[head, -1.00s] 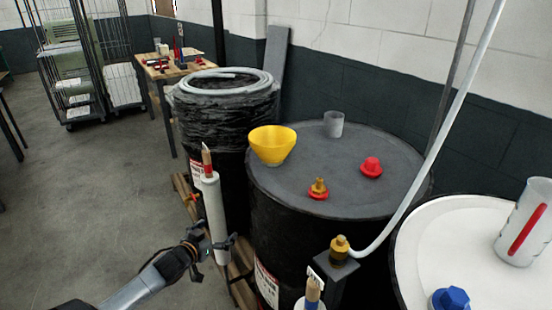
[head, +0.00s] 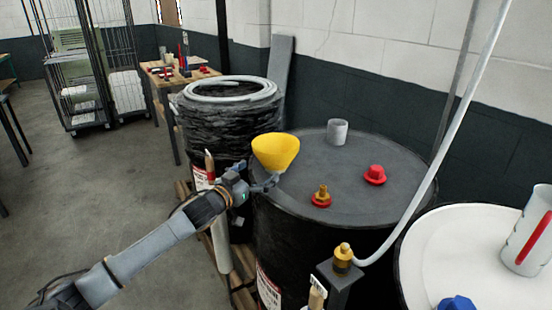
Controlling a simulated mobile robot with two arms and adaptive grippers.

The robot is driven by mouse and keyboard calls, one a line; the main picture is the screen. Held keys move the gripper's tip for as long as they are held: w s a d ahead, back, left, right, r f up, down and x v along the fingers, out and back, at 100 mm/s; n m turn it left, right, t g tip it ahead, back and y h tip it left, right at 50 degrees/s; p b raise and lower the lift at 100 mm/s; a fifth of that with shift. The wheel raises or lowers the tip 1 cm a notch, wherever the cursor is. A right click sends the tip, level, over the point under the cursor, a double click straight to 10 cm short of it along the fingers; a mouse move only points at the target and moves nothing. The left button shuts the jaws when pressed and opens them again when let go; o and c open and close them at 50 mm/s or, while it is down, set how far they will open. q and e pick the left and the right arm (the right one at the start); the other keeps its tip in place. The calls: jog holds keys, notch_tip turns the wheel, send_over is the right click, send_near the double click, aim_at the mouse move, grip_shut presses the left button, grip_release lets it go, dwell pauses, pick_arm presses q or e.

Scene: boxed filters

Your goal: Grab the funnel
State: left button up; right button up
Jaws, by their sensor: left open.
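A yellow funnel (head: 276,149) stands, wide mouth up, near the left edge of the black drum's lid (head: 330,165). My left arm reaches in from the lower left. My left gripper (head: 270,183) is open at the drum's rim, just below and in front of the funnel. The fingers are small and dark here, and I cannot tell whether they touch the funnel's lower part. The bottom of the funnel is partly hidden by the gripper. My right gripper is not in view.
A brass fitting with a red base (head: 321,196), a red cap (head: 375,175) and a grey cup (head: 337,131) stand on the same lid. A wrapped drum with a coiled hose (head: 230,90) is behind left. A white drum (head: 425,250) and slanting pipe are at right.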

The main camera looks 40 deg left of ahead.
aim_at(266, 164)
pick_arm(q)
jog(key=w+p, duration=0.1)
jog(key=w, duration=0.1)
jog(key=w+r, duration=0.1)
jog(key=w, duration=0.1)
jog(key=shift+w+p, duration=0.35)
jog(key=shift+w+f, duration=0.1)
jog(key=shift+w, duration=0.45)
jog(key=shift+s, duration=0.1)
jog(key=shift+c, duration=0.2)
jog(key=c, duration=0.7)
